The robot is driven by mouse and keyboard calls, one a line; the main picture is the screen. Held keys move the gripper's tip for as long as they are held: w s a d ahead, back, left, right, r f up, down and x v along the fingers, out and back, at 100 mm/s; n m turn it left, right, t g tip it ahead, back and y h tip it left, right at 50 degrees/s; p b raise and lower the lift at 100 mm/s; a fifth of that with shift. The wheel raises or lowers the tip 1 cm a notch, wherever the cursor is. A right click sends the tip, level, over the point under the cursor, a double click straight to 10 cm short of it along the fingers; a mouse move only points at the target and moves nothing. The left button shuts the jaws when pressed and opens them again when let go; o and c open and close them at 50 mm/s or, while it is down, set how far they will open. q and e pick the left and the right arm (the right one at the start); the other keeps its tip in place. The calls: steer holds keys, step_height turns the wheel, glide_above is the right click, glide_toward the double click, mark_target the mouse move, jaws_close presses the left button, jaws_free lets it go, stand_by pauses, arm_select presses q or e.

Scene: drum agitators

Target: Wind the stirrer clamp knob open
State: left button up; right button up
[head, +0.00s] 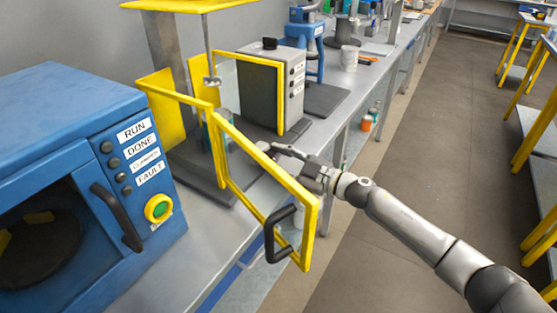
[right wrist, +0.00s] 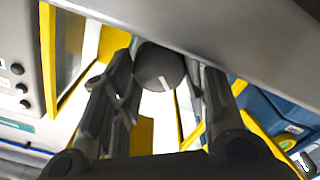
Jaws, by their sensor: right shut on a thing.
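The clamp knob (right wrist: 158,66) is a dark round knob with a white line on its face, in the right wrist view. My right gripper (right wrist: 160,85) has its fingers on either side of it and is shut on it. In the head view my right gripper (head: 280,151) reaches in just beyond the yellow guard door, and the knob is hard to make out there. The stirrer stands behind the guard, with a grey column (head: 168,45) and a thin shaft (head: 208,50). My left gripper is in neither view.
The yellow guard door (head: 309,230), with a black handle (head: 270,236), stands swung out over the bench edge near my right forearm. A blue machine (head: 60,120) with a green button is at the left. A grey box unit (head: 265,85) stands beyond the stirrer. The aisle floor is clear.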

steer(key=o, duration=1)
steer(key=shift+o, duration=0.2)
